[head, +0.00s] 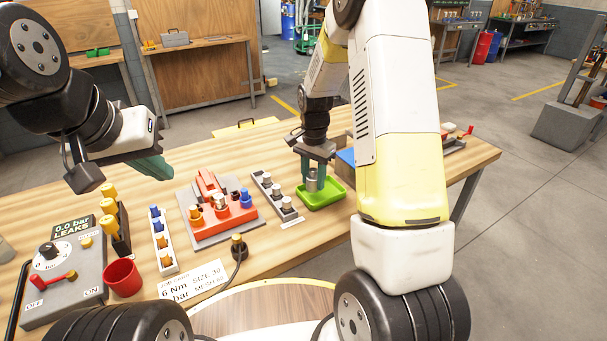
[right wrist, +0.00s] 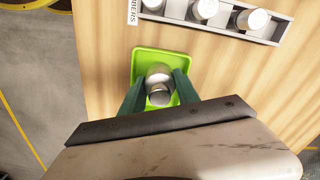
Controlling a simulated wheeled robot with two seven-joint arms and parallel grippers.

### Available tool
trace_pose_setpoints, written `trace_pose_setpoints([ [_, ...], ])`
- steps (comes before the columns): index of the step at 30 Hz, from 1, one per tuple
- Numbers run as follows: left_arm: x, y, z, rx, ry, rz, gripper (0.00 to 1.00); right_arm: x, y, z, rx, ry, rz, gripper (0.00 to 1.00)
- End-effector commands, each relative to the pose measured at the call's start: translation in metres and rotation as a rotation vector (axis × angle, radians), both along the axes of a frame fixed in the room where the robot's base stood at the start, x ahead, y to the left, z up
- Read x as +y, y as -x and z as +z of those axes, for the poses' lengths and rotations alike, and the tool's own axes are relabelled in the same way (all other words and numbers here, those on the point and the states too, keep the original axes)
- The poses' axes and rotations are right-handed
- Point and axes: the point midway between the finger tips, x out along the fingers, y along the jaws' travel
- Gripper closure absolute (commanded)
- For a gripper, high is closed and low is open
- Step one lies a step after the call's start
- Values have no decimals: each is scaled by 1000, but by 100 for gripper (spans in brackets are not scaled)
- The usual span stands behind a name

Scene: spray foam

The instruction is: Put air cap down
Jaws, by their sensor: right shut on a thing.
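The air cap (right wrist: 159,95) is a small silvery metal piece, held between the two green fingers of my right gripper (right wrist: 158,88). In the right wrist view it is over the green tray (right wrist: 148,55). In the head view my right gripper (head: 315,180) reaches down at the left part of the green tray (head: 325,202), with the grey cap (head: 312,184) between its fingers. I cannot tell whether the cap touches the tray floor. My left gripper (head: 160,168) hangs above the left of the table; its green fingers show from the side and their gap is hidden.
A grey rack with several metal caps (head: 276,194) stands just left of the tray. Further left are a red fixture (head: 214,207), a white rack (head: 162,240), a red cup (head: 122,277) and a gauge box (head: 65,275). A blue thing (head: 346,157) is behind the tray.

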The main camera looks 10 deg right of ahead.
Motion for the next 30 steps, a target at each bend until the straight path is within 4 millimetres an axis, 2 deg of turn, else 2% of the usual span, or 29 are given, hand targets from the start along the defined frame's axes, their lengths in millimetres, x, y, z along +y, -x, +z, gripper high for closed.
trace_pose_setpoints([
  [9, 0, 0, 0, 0, 0, 0, 100, 0, 0, -34, 4, -1, 1, 100],
  [20, 0, 0, 0, 0, 0, 0, 100, 0, 0, -38, 1, 0, 1, 100],
  [21, 0, 0, 0, 0, 0, 0, 100, 0, 0, -38, 1, -1, 1, 57],
  [22, 0, 0, 0, 0, 0, 0, 100, 0, 0, -38, 1, -1, 1, 53],
  [30, 0, 0, 0, 0, 0, 0, 100, 0, 0, -37, 1, -1, 1, 53],
])
